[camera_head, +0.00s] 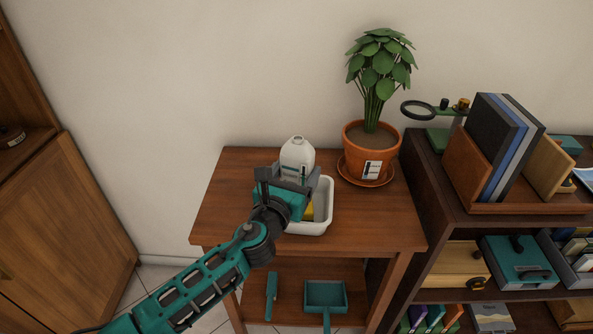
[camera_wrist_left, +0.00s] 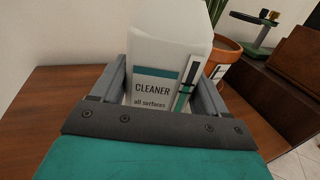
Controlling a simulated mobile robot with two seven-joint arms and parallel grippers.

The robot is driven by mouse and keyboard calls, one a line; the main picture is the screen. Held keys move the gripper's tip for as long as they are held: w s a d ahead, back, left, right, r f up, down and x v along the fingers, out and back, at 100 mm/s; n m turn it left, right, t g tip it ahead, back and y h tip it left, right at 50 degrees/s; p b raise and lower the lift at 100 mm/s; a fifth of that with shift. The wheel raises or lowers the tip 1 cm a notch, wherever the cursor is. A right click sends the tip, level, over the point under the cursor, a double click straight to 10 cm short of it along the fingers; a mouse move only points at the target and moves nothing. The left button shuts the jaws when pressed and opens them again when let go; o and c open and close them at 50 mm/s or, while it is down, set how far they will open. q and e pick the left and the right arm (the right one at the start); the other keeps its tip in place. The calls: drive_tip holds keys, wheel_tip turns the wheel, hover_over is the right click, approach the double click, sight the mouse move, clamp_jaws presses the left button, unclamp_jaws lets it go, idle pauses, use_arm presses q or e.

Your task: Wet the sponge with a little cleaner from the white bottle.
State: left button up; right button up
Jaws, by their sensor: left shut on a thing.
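The white cleaner bottle (camera_head: 297,155) is at the back of the wooden side table, looking upright. My left gripper (camera_head: 288,176) is shut on it from the front, with one finger on each side. In the left wrist view the bottle (camera_wrist_left: 170,45) shows its "CLEANER all surfaces" label between the fingers. I cannot tell whether its base rests on anything. The yellow sponge (camera_head: 309,211) lies in the white tray (camera_head: 326,205), partly hidden behind my gripper. My right gripper is not in view.
A potted plant (camera_head: 371,140) on a saucer stands right of the tray. The wooden table (camera_head: 380,230) is clear at front right. A dark shelf (camera_head: 440,190) with books stands to the right. A dustpan (camera_head: 325,294) lies on the table's lower shelf.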

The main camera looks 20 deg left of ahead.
sight(281, 168)
use_arm(q)
drive_tip(key=shift+a+r+m+p, duration=0.45)
drive_tip(key=shift+a+m+p, duration=0.1)
drive_tip(key=shift+m+p, duration=0.1)
drive_tip(key=shift+a+r+m+p, duration=0.2)
drive_tip(key=shift+a+m+p, duration=0.7)
drive_tip(key=shift+m, duration=0.35)
drive_tip(key=a+m, duration=0.1)
drive_tip(key=m, duration=0.1)
drive_tip(key=a+f+m+p, duration=0.1)
drive_tip(key=m, duration=0.2)
drive_tip(key=a+f+m+p, duration=0.1)
drive_tip(key=m, duration=0.1)
drive_tip(key=shift+w+a+f, duration=0.15)
drive_tip(key=shift+a, duration=0.05)
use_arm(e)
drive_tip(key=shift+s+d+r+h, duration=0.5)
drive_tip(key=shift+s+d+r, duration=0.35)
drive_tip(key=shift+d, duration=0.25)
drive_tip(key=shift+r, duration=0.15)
use_arm(q)
drive_tip(key=shift+a+m, duration=0.1)
drive_tip(key=shift+m, duration=0.3)
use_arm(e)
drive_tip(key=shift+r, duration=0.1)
use_arm(q)
drive_tip(key=shift+a+m+p, duration=0.15)
drive_tip(key=shift+m+p, duration=0.35)
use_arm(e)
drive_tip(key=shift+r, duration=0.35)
